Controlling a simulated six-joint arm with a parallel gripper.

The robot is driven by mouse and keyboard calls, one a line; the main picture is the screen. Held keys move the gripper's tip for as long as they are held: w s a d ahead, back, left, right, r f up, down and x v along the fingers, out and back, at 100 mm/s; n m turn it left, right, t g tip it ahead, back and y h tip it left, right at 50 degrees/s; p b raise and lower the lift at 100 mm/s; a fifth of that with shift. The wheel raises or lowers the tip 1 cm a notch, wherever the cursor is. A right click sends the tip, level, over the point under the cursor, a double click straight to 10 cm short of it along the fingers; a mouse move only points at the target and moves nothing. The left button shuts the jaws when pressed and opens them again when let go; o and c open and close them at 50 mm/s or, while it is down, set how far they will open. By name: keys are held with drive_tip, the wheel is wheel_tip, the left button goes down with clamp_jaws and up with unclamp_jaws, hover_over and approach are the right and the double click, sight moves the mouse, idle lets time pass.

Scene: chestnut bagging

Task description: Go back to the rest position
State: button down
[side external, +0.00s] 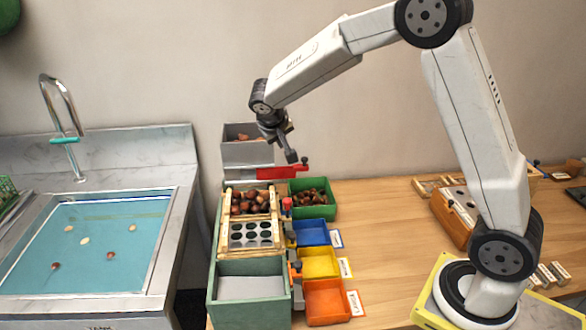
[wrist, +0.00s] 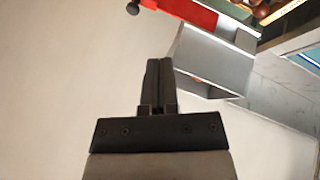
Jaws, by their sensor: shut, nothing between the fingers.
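My gripper (side external: 291,157) hangs in the air above the back of the sorting station, just over a red bar and to the right of a grey bin. In the wrist view my gripper (wrist: 158,62) has its two dark fingers together, with nothing between them. My arm reaches up from its base at the right and bends down to the left. The red bar (side external: 280,172) has a dark knob at its right end. It also shows at the top of the wrist view (wrist: 188,12).
A grey bin (side external: 247,155) holds chestnuts. A wooden-framed tray of chestnuts and a plate with holes (side external: 252,233) stand before it. Green (side external: 331,208), blue (side external: 310,234), yellow (side external: 319,263) and orange (side external: 327,303) bins line the right. A water-filled sink (side external: 90,235) is left. The air above is free.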

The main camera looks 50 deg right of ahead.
drive_tip(key=shift+s+a, duration=0.1)
drive_tip(key=shift+s, duration=0.05)
drive_tip(key=s+a+f+n+y, duration=0.2)
drive_tip(key=s+a, duration=0.3)
drive_tip(key=s, duration=0.5)
drive_tip(key=s+a+f+n+y, duration=0.2)
drive_tip(key=s+a+f+y, duration=0.2)
drive_tip(key=s, duration=0.7)
drive_tip(key=shift+s+a+f+n, duration=0.3)
drive_tip(key=shift+a+f, duration=0.1)
drive_tip(key=shift+f, duration=0.15)
